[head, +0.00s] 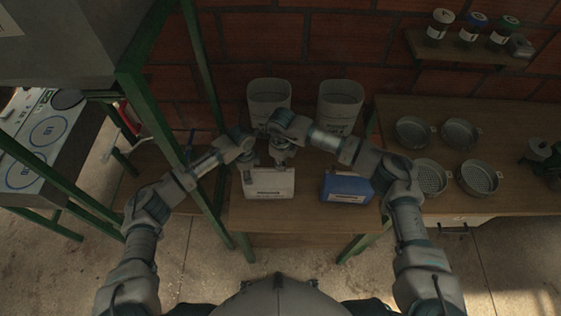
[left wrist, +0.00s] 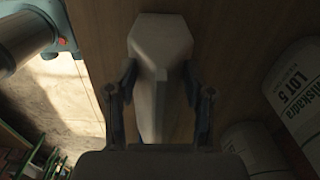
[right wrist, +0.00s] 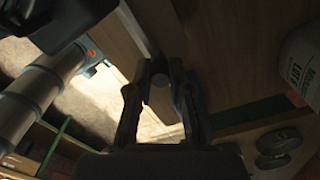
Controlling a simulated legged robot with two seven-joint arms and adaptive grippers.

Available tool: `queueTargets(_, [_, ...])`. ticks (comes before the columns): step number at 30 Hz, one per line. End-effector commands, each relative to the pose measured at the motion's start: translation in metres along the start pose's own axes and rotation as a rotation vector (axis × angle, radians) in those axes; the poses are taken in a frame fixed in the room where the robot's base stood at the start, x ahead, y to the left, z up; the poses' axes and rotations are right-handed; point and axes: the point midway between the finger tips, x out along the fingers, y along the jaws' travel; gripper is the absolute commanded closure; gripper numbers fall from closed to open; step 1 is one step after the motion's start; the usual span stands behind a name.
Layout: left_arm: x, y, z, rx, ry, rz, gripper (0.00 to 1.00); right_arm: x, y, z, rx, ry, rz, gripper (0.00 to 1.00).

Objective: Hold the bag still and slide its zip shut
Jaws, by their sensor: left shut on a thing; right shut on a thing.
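The white bag (head: 268,184) stands on the wooden table below both hands, a dark label on its front. My left gripper (head: 250,160) is at its upper left. In the left wrist view the fingers (left wrist: 160,78) close on both sides of the pale bag (left wrist: 158,45). My right gripper (head: 281,155) is at the bag's top edge, just right of the left one. The zip line itself is hidden by the hands and shadow.
A blue box (head: 347,188) sits right of the bag. Two pale labelled containers (head: 268,97) (head: 339,103) stand behind it near the brick wall. Green frame posts (head: 158,125) rise at the left. Round metal sieves (head: 412,131) lie on the right-hand table (head: 400,108).

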Motion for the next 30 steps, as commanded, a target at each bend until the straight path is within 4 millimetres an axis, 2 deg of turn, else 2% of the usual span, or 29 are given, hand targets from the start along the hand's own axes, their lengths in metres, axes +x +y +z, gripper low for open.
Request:
queueTargets(6, [0.005, 0.002, 0.002, -0.005, -0.003, 0.006, 1.0, 0.001, -0.009, -0.022, -0.003, 0.003, 0.004, 1.0])
queueTargets(13, [0.005, 0.001, 0.002, -0.007, -0.005, 0.006, 1.0, 0.001, -0.009, -0.023, -0.003, 0.004, 0.005, 1.0])
queueTargets(14, [0.005, 0.001, 0.002, -0.007, -0.005, 0.006, 1.0, 0.001, -0.009, -0.023, -0.003, 0.005, 0.005, 0.73])
queueTargets(16, [0.005, 0.001, 0.003, -0.007, -0.006, 0.006, 1.0, 0.001, -0.009, -0.023, -0.003, 0.004, 0.004, 0.55])
queueTargets(26, [0.006, 0.002, 0.002, -0.005, -0.007, 0.007, 1.0, -0.001, -0.01, -0.022, -0.002, 0.002, 0.002, 0.54])
queueTargets(30, [0.006, 0.002, 0.002, -0.004, -0.007, 0.007, 1.0, -0.016, -0.011, -0.021, -0.001, 0.0, 0.0, 0.54])
